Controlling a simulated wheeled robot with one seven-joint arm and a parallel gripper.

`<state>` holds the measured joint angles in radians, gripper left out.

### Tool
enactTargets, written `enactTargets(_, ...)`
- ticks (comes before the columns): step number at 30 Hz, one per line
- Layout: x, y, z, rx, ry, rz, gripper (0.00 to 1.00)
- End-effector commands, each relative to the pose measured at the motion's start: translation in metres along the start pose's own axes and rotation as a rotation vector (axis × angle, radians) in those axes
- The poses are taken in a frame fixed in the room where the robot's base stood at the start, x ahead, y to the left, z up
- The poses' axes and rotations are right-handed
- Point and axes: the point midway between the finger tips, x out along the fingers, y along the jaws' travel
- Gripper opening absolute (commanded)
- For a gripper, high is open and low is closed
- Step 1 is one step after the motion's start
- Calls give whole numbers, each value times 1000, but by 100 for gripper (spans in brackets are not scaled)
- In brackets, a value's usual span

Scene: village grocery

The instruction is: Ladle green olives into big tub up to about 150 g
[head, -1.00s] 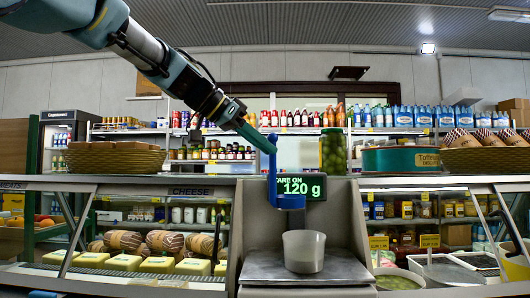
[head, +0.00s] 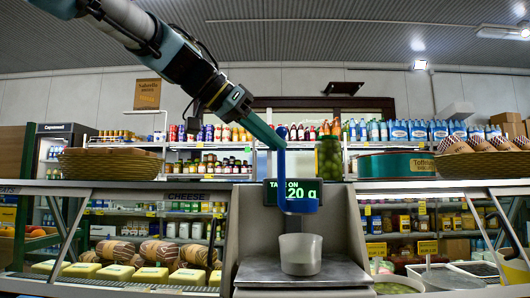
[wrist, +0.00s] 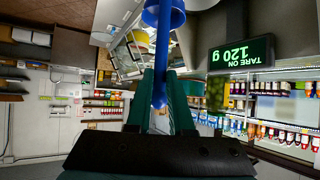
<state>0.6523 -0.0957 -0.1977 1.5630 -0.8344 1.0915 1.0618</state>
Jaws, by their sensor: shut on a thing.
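My gripper (head: 270,138) is shut on the handle of a blue ladle (head: 281,165), which also shows in the wrist view (wrist: 160,60). The ladle hangs with its bowl (head: 297,205) low, above the grey-white tub (head: 300,254) and apart from it. What the bowl holds is hidden. The tub stands upright on the metal plate of the scale (head: 262,272); its contents are hidden by its wall. The scale display (wrist: 241,54) reads TARE ON, 120 g; the ladle partly covers it in the head view. A large jar of green olives (head: 329,157) stands behind the scale.
Open containers sit low at the right, one with greenish contents (head: 393,287). A glass counter with cheeses (head: 150,275) is at the left. A stack of woven trays (head: 110,164) and a round green tin (head: 397,164) stand on the counter top, either side of the scale.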

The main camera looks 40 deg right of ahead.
Motion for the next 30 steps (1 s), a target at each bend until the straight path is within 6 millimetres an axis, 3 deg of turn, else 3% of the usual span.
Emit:
enactTargets(21,-13,94,10,3,1,1,0)
enactTargets(30,-15,101,9,0,0,0,0)
